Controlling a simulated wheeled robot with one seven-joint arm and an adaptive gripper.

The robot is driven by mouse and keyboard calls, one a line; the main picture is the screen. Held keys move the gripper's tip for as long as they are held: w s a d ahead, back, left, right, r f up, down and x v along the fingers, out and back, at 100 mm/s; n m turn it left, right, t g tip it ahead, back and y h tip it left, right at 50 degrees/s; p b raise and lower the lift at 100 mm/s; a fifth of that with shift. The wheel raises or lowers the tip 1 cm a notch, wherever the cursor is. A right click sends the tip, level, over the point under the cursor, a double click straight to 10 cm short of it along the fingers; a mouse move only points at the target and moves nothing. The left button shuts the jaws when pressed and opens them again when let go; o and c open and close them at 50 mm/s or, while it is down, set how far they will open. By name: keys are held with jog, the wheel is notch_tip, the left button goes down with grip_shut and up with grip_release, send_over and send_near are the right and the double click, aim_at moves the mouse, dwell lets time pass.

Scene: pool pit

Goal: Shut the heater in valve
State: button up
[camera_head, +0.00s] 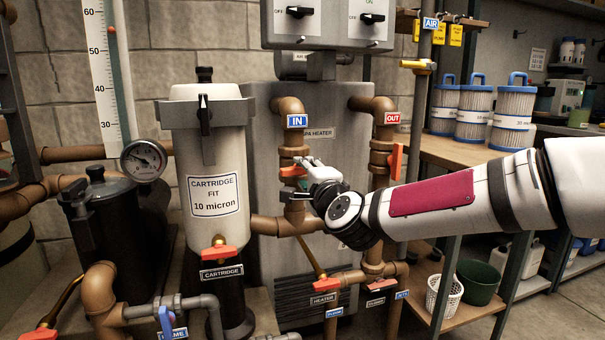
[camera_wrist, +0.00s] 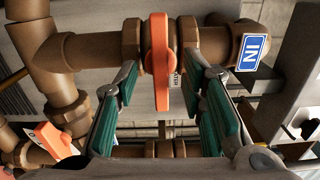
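The heater in valve has an orange handle (camera_wrist: 160,62) on a brown pipe with a blue IN label (camera_wrist: 252,52). In the wrist view the handle lies crosswise to the pipe. My gripper (camera_wrist: 160,92) is open, with green-padded fingers on both sides of the handle and a visible gap to each. In the head view my gripper (camera_head: 300,176) is at the IN pipe and partly covers the valve; a bit of its orange handle (camera_head: 290,171) shows. The IN label (camera_head: 297,121) is above. The grey heater (camera_head: 325,150) stands behind.
The OUT pipe (camera_head: 383,137) with its own orange handle (camera_head: 396,161) stands close to the right, just above my arm. The cartridge filter (camera_head: 212,150) is to the left. Lower orange handles sit near the HEATER label (camera_head: 324,299). Shelves are at right.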

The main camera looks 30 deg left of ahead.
jog(key=v, duration=0.6)
jog(key=shift+s+d, duration=0.15)
jog(key=shift+s, duration=0.05)
